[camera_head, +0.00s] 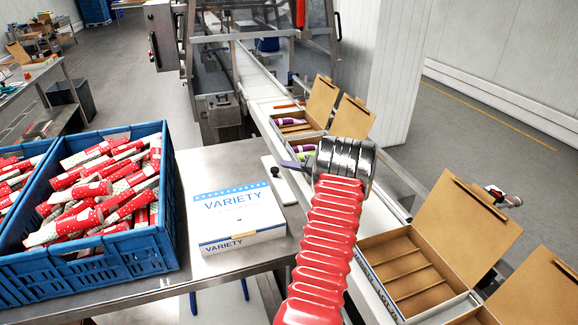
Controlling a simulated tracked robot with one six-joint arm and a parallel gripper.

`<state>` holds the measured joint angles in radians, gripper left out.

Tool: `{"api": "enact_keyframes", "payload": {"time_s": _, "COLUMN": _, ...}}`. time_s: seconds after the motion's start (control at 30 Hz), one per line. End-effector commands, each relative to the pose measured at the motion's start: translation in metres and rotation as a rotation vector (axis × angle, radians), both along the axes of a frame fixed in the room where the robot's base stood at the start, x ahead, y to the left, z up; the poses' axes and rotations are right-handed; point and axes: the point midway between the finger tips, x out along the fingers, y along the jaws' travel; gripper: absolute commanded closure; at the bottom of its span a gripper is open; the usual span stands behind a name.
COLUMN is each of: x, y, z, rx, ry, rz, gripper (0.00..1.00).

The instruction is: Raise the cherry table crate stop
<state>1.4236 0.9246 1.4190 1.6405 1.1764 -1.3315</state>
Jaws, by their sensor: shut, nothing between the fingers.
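A blue crate (128,254) full of red and white wrapped lollies stands on the left of the steel table (190,160). I cannot clearly make out a crate stop at this crate. A white plate with a black knob (276,171) lies at the table's far right edge; I cannot tell whether it is the stop. My gripper (343,160), at the end of my red ribbed arm, is over the conveyor, right of the plate and well away from the crate. It is shut and empty; its fingertips are mostly hidden behind the metal rings.
A white VARIETY box (240,220) sits on the table between the crate and my arm. Another blue crate (12,225) is at the left edge. Open cardboard boxes (408,270) stand along the conveyor (262,95) at right. The table is bare behind the VARIETY box.

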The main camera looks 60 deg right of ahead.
Motion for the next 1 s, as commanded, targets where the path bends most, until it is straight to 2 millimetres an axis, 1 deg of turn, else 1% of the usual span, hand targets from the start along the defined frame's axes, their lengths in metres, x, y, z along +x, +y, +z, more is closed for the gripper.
{"api": "enact_keyframes", "payload": {"time_s": 0.23, "x": 0.0002, "y": 0.0001, "z": 0.0000, "rx": 0.000, "ry": 0.000, "rz": 0.000, "gripper": 1.00}}
{"api": "enact_keyframes", "payload": {"time_s": 0.87, "x": 0.0001, "y": 0.0001, "z": 0.0000, "rx": 0.000, "ry": 0.000, "rz": 0.000, "gripper": 0.56}}
{"api": "enact_keyframes", "payload": {"time_s": 1.0, "x": 0.0001, "y": 0.0000, "z": 0.0001, "rx": 0.000, "ry": 0.000, "rz": 0.000, "gripper": 0.56}}
